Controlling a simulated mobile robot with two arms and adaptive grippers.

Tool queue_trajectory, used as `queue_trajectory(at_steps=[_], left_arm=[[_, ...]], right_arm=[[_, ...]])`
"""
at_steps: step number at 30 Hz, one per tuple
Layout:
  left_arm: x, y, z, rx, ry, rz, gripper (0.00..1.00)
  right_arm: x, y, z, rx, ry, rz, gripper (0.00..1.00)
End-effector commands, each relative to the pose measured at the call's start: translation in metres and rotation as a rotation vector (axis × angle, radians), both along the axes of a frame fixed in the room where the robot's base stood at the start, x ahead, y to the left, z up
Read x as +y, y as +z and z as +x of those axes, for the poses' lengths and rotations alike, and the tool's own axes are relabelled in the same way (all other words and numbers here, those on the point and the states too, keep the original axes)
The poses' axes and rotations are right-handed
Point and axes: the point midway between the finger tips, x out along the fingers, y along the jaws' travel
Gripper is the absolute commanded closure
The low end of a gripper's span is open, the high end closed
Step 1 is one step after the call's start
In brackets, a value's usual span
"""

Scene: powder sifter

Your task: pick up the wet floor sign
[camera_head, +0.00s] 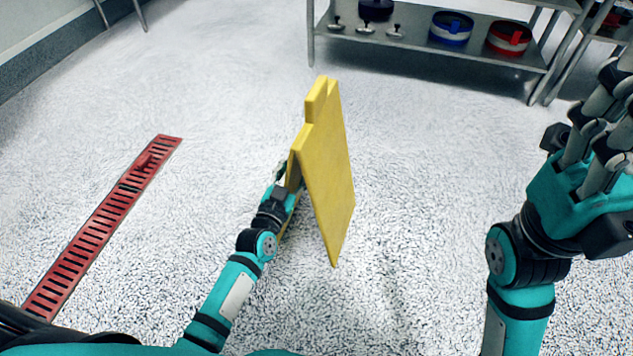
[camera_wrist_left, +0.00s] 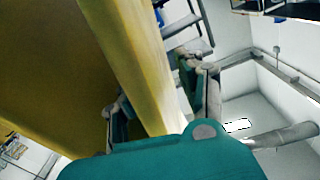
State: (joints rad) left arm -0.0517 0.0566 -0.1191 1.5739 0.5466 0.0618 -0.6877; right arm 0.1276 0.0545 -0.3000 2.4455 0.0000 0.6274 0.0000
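The yellow wet floor sign (camera_head: 326,170) is upright and slightly tilted in the middle of the head view, seen nearly edge-on. My left gripper (camera_head: 284,172) is at its left side, partly hidden behind it. In the left wrist view, the sign (camera_wrist_left: 135,60) passes between the gripper's fingers (camera_wrist_left: 150,92), one on each side, and the gripper looks shut on it. Whether the sign's lower edge touches the floor is hard to tell. My right gripper (camera_head: 603,110) is raised at the right, fingers up, open and empty, away from the sign.
A red floor grate (camera_head: 105,225) lies to the left. A metal shelf (camera_head: 420,48) at the back holds a blue container (camera_head: 451,29), a red one (camera_head: 509,36) and small metal items (camera_head: 365,27). The white speckled floor around the sign is clear.

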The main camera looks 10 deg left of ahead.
Motion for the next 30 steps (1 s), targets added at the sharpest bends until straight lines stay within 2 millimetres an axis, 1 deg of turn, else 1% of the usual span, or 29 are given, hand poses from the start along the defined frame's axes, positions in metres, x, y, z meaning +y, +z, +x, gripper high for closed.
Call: queue_trajectory(at_steps=[1, 3, 9, 10, 18, 19, 29, 30], left_arm=[[-0.0009, -0.0013, 0.0052, -0.002, 0.001, -0.001, 0.62], [-0.0012, 0.0, 0.0085, -0.002, 0.0, -0.001, 0.62], [-0.0012, 0.0012, 0.0089, -0.001, 0.0, 0.0, 0.62], [-0.001, 0.0012, 0.0089, -0.001, 0.0, 0.0, 0.63], [-0.001, 0.001, 0.0086, -0.001, 0.0, 0.0, 0.98], [-0.001, 0.001, 0.0086, -0.001, 0.0, 0.0, 1.0], [-0.0009, 0.0008, 0.0085, 0.0, 0.0, 0.0, 1.0], [-0.0007, 0.0045, 0.0094, -0.008, 0.001, -0.002, 1.0]], right_arm=[[0.0001, -0.0005, -0.0014, -0.01, 0.0, 0.0, 0.6], [0.0003, 0.0015, -0.0018, -0.015, -0.001, -0.001, 0.6], [0.0004, 0.0032, -0.0018, -0.015, -0.001, -0.001, 0.6], [0.0004, 0.0031, -0.0018, -0.015, -0.001, -0.001, 0.6], [0.0005, 0.003, -0.0018, -0.015, -0.001, -0.001, 0.6], [0.0005, 0.003, -0.0018, -0.015, -0.001, -0.001, 0.6], [0.0005, 0.003, -0.0019, -0.016, 0.0, 0.0, 0.6], [0.0005, 0.0032, -0.002, -0.016, 0.0, 0.0, 0.6]])
